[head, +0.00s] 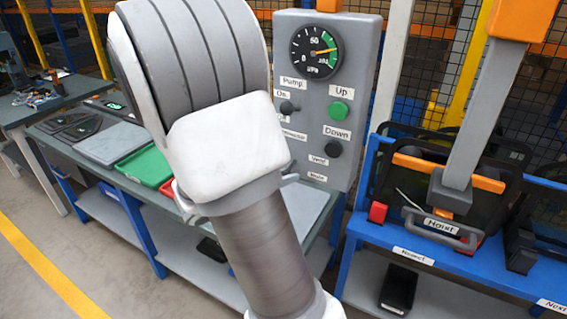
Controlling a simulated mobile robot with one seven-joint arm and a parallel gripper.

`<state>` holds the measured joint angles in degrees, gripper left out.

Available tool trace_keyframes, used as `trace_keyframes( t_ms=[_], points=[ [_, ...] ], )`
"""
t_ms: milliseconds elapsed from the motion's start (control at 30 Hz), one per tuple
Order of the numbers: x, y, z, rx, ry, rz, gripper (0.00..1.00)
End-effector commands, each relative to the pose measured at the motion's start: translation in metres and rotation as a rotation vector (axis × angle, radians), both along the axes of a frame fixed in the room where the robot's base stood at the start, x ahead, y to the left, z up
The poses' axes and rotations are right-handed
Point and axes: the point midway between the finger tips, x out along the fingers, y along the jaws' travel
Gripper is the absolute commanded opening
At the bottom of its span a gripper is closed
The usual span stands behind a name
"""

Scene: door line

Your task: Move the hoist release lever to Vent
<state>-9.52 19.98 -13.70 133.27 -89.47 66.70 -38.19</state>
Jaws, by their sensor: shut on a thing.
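The hoist control panel (345,105) is a grey upright box in the middle of the head view. Low on it is a Vent label (319,160), with another small label (316,177) below that I cannot read surely. The release lever itself does not show; my arm covers the panel's lower left, beside these labels. My gripper is also hidden behind my arm, so its hold and its place against the lever cannot be seen.
The panel bears a gauge (316,53), a green Up button (340,108) and a dark Down button (333,149). At right, the hoist handle (440,232) hangs by a blue rack (420,245). A bench with a green tray (150,162) stands left.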

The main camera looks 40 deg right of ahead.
Motion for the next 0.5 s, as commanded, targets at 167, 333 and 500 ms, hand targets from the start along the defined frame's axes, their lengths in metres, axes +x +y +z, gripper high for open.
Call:
trace_keyframes(
  t_ms=[167, 333, 500],
  points=[
    [0.0, 0.0, 0.018, 0.116, 0.047, -0.001, 0.0],
    [0.0, -0.001, 0.024, 0.227, 0.091, -0.002, 0.0],
    [0.001, -0.002, 0.027, 0.333, 0.132, -0.002, 0.0]
  ],
)
